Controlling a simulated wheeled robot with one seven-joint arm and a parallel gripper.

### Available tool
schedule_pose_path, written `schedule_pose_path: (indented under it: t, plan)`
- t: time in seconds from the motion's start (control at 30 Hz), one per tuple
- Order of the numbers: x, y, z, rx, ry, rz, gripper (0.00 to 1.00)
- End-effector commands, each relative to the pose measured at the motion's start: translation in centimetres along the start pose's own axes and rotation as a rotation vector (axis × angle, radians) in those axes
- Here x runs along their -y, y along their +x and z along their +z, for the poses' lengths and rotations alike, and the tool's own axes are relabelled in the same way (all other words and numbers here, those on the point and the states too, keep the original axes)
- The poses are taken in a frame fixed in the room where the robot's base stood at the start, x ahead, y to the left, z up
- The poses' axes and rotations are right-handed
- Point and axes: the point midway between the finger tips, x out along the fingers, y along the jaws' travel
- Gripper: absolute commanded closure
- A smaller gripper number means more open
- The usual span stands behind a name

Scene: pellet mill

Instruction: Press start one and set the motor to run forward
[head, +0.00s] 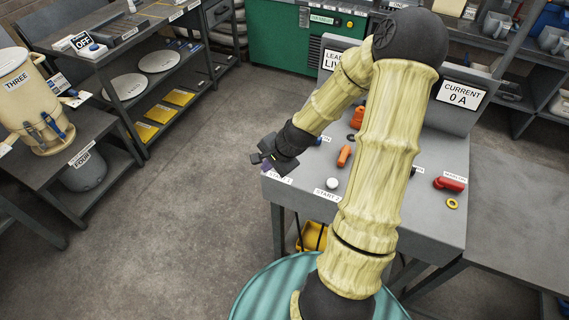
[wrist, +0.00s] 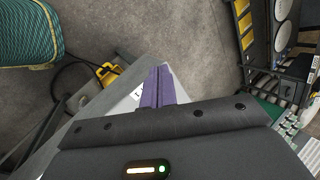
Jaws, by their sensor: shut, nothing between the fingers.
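The grey control table (head: 300,192) carries a label that seems to read START 1 (head: 280,178) at its left front corner. My gripper (head: 266,166) is over that corner, and any button there is hidden. Its purple fingers show pressed together and empty in the wrist view (wrist: 158,88). A white button (head: 333,183) sits by the START 2 label (head: 327,195). An orange handle (head: 344,155) stands farther back on the table. Whether it is the motor's direction switch, I cannot tell. A display (head: 462,95) reads CURRENT 0 A.
A red handle (head: 449,184) and yellow ring (head: 452,203) are on the table's right. My arm hides much of the tabletop's middle. A LEAD sign (head: 338,58) is partly covered. Shelving (head: 140,75) stands at left. The floor (head: 205,180) between is clear.

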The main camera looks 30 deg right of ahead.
Motion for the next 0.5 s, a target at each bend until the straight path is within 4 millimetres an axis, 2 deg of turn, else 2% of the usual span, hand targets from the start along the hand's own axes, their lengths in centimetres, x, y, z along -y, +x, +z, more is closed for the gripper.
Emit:
schedule_pose_path:
  t: [0.1,0.3,0.4,0.5]
  plan:
    - [0.9,0.1,-3.0,0.01,0.245,-0.105,1.0]
    - [2.3,-1.2,-8.0,0.02,0.597,-0.275,1.0]
    - [2.5,-1.8,-9.4,0.023,0.691,-0.324,1.0]
    - [2.6,-2.0,-10.0,0.025,0.726,-0.342,1.0]
